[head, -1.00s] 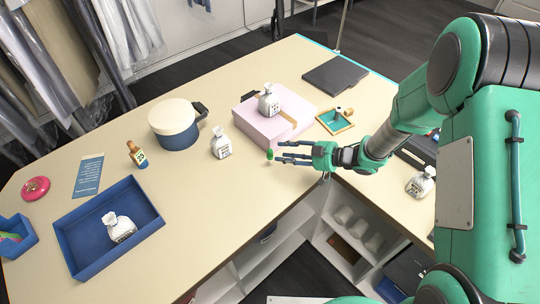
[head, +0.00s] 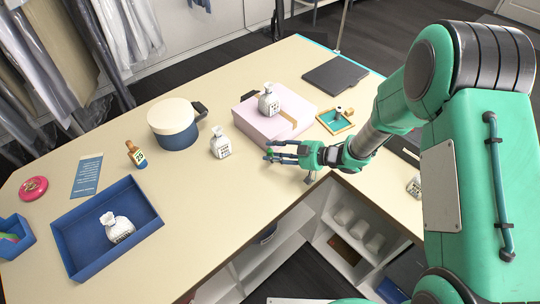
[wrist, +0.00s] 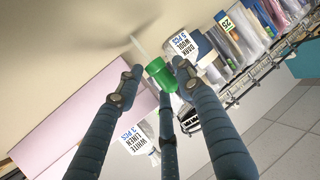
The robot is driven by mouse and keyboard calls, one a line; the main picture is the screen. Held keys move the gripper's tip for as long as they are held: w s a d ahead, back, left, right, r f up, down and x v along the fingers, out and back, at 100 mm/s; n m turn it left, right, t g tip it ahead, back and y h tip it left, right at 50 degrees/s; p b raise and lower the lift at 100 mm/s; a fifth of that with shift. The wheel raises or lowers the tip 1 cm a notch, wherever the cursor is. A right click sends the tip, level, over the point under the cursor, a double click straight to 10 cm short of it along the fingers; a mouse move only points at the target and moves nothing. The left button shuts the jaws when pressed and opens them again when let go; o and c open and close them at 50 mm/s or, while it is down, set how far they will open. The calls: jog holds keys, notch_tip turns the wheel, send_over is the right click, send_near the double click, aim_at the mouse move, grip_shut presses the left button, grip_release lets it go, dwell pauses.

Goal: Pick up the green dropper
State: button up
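The green dropper (head: 270,154) is at the front edge of the pink box in the head view, mostly hidden by my fingers. In the wrist view the green dropper (wrist: 160,75) has a pale thin tip pointing up and left. My gripper (head: 271,151) reaches it from the right, with its fingers around it. In the wrist view, my gripper's (wrist: 158,78) fingers are spread on both sides of the dropper. A gap shows at the left fingertip, and the right and lower fingertips are very close to it. Contact there cannot be made out.
A pink box (head: 286,128) with a white bag (head: 268,102) on it is just behind. Another white bag (head: 220,143) stands left of my gripper. A wood-framed tray (head: 334,129) is at right. A blue tray (head: 150,194) lies at left.

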jog(key=shift+x, duration=0.8)
jog(key=shift+d, duration=0.1)
jog(key=shift+c, duration=0.2)
jog(key=c, duration=0.5)
